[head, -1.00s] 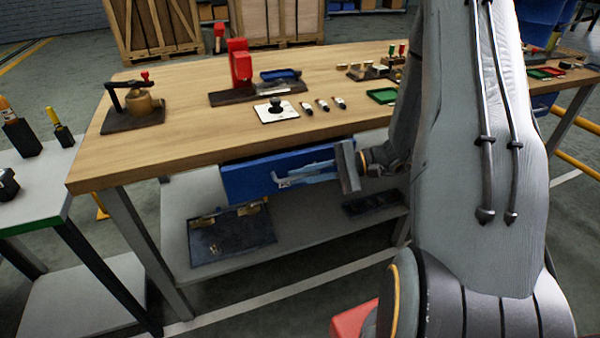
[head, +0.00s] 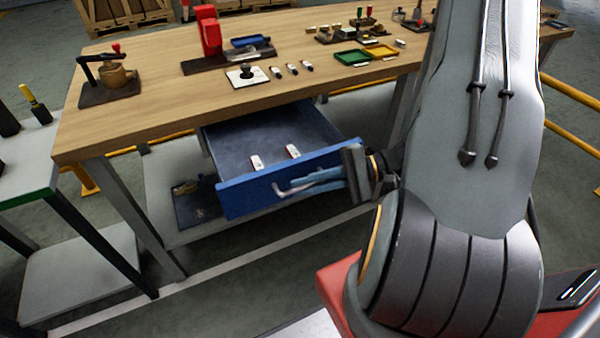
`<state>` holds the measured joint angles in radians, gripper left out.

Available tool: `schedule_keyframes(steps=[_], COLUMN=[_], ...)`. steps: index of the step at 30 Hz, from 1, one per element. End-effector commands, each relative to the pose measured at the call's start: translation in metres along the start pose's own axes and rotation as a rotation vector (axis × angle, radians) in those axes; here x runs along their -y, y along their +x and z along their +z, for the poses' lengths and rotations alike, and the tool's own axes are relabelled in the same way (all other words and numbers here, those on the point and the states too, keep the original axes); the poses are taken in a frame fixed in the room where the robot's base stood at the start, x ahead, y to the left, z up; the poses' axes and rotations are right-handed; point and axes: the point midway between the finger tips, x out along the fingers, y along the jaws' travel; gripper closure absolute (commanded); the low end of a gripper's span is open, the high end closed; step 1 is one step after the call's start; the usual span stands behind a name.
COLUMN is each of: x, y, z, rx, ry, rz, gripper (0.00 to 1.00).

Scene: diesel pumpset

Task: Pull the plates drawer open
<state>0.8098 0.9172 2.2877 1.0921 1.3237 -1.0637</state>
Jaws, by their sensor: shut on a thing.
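The plates drawer (head: 237,197) is a blue-fronted drawer under the wooden workbench (head: 165,113). It stands well out from the bench, and its grey inside is in view. Two small white labelled plates, a left one (head: 257,163) and a right one (head: 292,151), lie on its floor. My gripper (head: 285,190) is at the drawer's front face, its fingers pointing left along it, shut on the drawer handle. The handle is mostly hidden by the fingers.
A lower shelf (head: 160,215) with a dark tray (head: 195,205) lies below the drawer. A side table (head: 30,165) stands at the left. A red fixture (head: 208,32), a stamp (head: 247,72), and green (head: 352,58) and yellow trays (head: 381,52) are on the bench top.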

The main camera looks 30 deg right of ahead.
Motion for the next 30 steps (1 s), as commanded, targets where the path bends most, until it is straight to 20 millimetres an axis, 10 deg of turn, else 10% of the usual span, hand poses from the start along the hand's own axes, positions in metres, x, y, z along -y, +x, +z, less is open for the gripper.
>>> schedule_keyframes(steps=[30], x=[-0.003], y=[-0.02], z=[0.003], rx=[-0.005], ry=[-0.002], rz=[-0.002], gripper=[0.83])
